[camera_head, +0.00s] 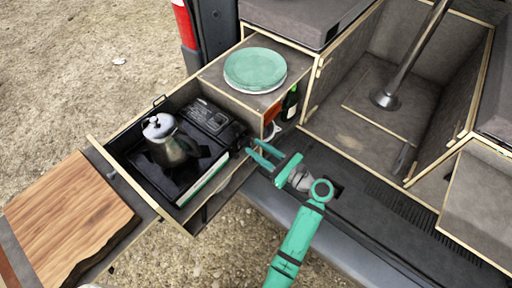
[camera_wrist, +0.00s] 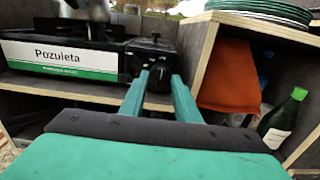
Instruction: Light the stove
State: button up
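The black portable stove (camera_head: 212,121) sits in the pulled-out drawer at the left of the head view. Its white and green front, marked "Pozuleta" (camera_wrist: 62,58), faces my gripper in the wrist view. A metal kettle (camera_head: 170,141) stands on the stove; only its lower part shows in the wrist view. The stove's dark control knob (camera_wrist: 158,76) is at the right end of the front. My green gripper (camera_wrist: 160,82) is open, its two fingertips apart on either side of the knob in the picture. I cannot tell whether they touch it. No flame is visible.
A stack of green plates (camera_head: 255,69) stands on the box right of the drawer. Below are an orange cloth (camera_wrist: 231,76) and a green bottle (camera_wrist: 282,119). A wooden board (camera_head: 68,215) lies left. A metal post (camera_head: 412,55) stands in the van.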

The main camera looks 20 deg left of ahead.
jog(key=shift+w+a, duration=0.15)
jog(key=shift+a, duration=0.25)
grip_shut()
